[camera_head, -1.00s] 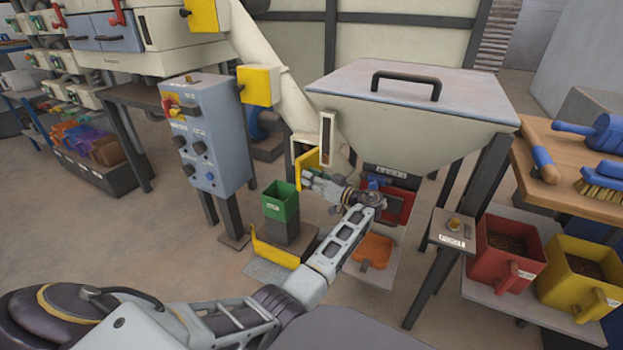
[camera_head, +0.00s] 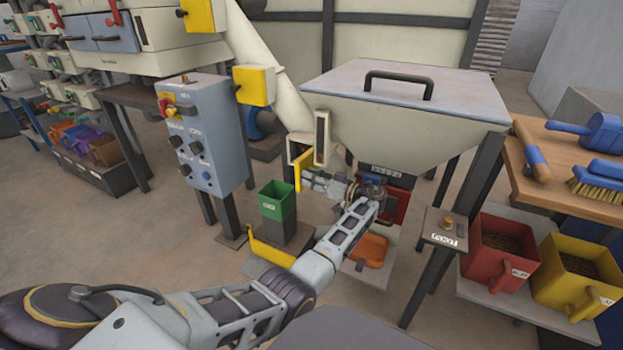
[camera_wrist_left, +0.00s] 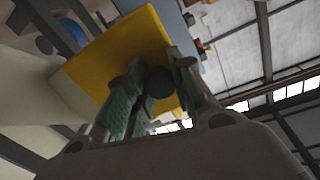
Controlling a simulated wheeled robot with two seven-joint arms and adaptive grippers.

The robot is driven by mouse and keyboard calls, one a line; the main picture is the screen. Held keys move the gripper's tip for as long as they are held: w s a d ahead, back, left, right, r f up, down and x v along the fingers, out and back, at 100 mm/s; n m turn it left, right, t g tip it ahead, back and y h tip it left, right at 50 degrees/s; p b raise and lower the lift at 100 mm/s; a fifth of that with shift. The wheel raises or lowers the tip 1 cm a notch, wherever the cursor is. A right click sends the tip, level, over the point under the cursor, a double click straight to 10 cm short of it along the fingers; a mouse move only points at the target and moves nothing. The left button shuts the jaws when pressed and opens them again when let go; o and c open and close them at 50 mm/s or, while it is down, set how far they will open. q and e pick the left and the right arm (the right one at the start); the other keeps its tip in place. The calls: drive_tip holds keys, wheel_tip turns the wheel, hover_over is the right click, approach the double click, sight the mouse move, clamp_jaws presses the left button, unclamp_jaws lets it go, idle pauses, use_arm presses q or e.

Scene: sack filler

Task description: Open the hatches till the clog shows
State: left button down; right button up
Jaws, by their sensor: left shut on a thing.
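The cream chute (camera_head: 262,48) slopes down to the right beside the hopper. Two yellow hatches sit on it, an upper one (camera_head: 201,15) and a middle one (camera_head: 254,86); both look closed, each with a dark knob. The lowest yellow hatch (camera_head: 299,172) stands swung out from the chute's foot, seen nearly edge-on. My left gripper (camera_head: 312,178) is right behind this hatch. In the left wrist view the gripper (camera_wrist_left: 155,85) is shut on the dark knob (camera_wrist_left: 161,82) of the yellow hatch (camera_wrist_left: 115,60). The inside of the chute's foot is mostly hidden; no clog can be made out.
The hopper (camera_head: 405,120) stands right of my left arm. A blue-grey control box (camera_head: 207,135) and a green bin (camera_head: 277,200) stand left of it. Red (camera_head: 500,250) and yellow (camera_head: 578,275) bins are at the right. An orange scoop (camera_head: 370,250) lies below the hopper.

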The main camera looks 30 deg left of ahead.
use_arm(q)
drive_tip(key=c, duration=1.2)
unclamp_jaws()
drive_tip(key=shift+r, duration=0.1)
drive_tip(key=shift+d, duration=0.15)
drive_tip(key=shift+s+d, duration=0.15)
drive_tip(key=shift+d, duration=2.8)
drive_tip(key=shift+s+d, duration=0.15)
drive_tip(key=shift+d, duration=2.75)
drive_tip(key=shift+s, duration=0.1)
